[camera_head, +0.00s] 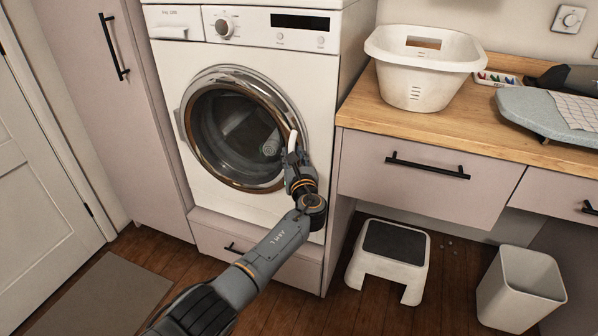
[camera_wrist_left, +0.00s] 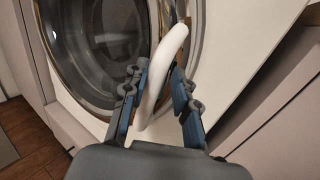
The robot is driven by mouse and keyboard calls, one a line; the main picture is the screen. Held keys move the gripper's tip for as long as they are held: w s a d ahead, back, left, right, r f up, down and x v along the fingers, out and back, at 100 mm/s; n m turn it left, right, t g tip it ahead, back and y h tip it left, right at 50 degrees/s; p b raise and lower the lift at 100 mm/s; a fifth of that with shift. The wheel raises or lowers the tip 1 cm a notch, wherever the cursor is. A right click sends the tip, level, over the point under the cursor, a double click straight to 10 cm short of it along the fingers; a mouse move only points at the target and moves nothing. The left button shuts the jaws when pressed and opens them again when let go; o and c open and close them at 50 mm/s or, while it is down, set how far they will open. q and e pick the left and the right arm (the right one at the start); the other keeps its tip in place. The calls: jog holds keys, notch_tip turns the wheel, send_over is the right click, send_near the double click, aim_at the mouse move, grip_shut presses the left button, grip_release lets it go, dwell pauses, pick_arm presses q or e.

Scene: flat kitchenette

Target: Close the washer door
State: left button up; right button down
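The washer (camera_head: 170,75) is white, with a round glass door (camera_head: 225,130) in a chrome and brownish ring on its front. I cannot tell whether the door sits fully flush. A curved white handle (camera_head: 293,140) is at the door's right edge; it shows large in the left wrist view (camera_wrist_left: 165,65). My left gripper (camera_head: 294,158) is at this handle. In the left wrist view its blue-padded fingers (camera_wrist_left: 158,90) stand apart on both sides of the handle, with a gap visible on the right side. My right gripper is not in view.
A drawer (camera_head: 215,241) is below the washer. To the right, a wooden counter (camera_head: 400,118) holds a white basket (camera_head: 425,85) and an ironing board (camera_head: 530,108). A step stool (camera_head: 392,250) and a bin (camera_head: 515,290) stand on the floor. A mat (camera_head: 100,295) lies front left.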

pick_arm(q)
jog(key=v, duration=1.1)
jog(key=shift+f, duration=0.1)
